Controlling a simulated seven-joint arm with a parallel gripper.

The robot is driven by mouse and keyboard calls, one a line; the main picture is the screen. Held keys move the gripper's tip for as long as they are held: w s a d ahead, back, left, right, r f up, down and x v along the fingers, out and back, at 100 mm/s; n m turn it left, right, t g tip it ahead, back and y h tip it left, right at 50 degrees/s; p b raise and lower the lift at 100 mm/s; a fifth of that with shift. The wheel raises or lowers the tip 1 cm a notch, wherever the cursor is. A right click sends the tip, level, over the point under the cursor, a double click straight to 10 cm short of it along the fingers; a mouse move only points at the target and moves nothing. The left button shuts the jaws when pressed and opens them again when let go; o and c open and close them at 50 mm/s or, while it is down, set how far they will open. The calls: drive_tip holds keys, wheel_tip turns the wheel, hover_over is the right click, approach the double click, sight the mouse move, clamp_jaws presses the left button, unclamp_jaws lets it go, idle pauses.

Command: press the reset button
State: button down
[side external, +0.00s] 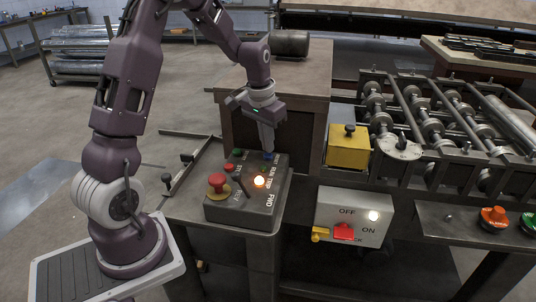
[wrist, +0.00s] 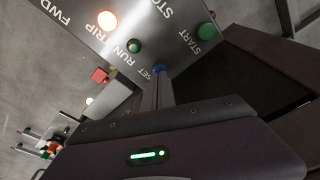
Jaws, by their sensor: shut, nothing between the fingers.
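The dark control box (side external: 262,222) stands on a bench, its labelled panel facing up. The blue button (side external: 270,156) is at the panel's far corner; in the wrist view the blue button (wrist: 158,68) sits beside lettering of which "SET" can be read. My gripper (side external: 268,149) is shut and empty, pointing down over the blue button. In the wrist view my gripper's fingertips (wrist: 158,78) are right at the button and partly hide it. I cannot tell whether they touch it or are just above.
On the same panel are a glowing trip lamp (side external: 259,181), a red mushroom button (side external: 217,182), a black lever (side external: 241,185) and a green start button (wrist: 206,31). A brown cabinet (side external: 297,110) rises close behind. A grey ON/OFF box (side external: 330,208) stands to the right.

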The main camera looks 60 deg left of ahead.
sight(268, 155)
drive_tip(key=shift+f, duration=0.75)
drive_tip(key=shift+r, duration=3.55)
drive_tip(key=s+d+r+m+t, duration=0.1)
drive_tip(key=s+d+r, duration=0.5)
drive_tip(key=d+r, duration=0.25)
drive_tip(key=s+d+m+t, duration=0.1)
drive_tip(key=s+d, duration=0.4)
drive_tip(key=s, duration=0.3)
drive_tip(key=s+d+m+t, duration=0.1)
drive_tip(key=s+d, duration=0.3)
drive_tip(key=s, duration=0.5)
drive_tip(key=shift+s+d+r+t, duration=0.15)
drive_tip(key=shift+s+d+t, duration=0.1)
drive_tip(key=shift+d+t, duration=0.15)
drive_tip(key=shift+w+a, duration=0.1)
drive_tip(key=shift+w, duration=0.05)
